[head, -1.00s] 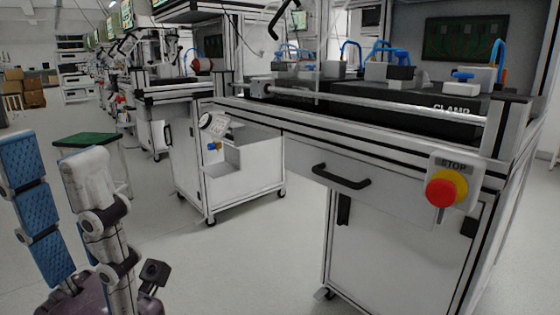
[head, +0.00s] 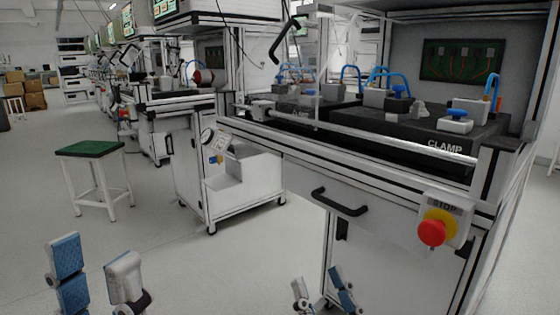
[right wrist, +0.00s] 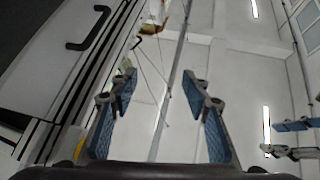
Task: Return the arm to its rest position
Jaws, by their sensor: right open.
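My left gripper (head: 95,268) is low at the left of the head view. Its two fingers, with blue textured pads, stand apart with nothing between them. My right gripper (head: 323,284) is at the bottom edge of the head view, in front of the workstation cabinet. In the right wrist view my right gripper (right wrist: 161,84) is open and empty, its fingers pointing up toward the ceiling. Fingers of my left gripper (right wrist: 291,139) also show at the right edge of that view. Most of both arms is out of view.
The workstation (head: 375,225) has a drawer handle (head: 340,202), a red stop button (head: 432,232) and black clamp fixtures (head: 425,130). A green-topped stool (head: 90,148) stands at left, near a white cart (head: 245,190). Floor between stool and cart is open.

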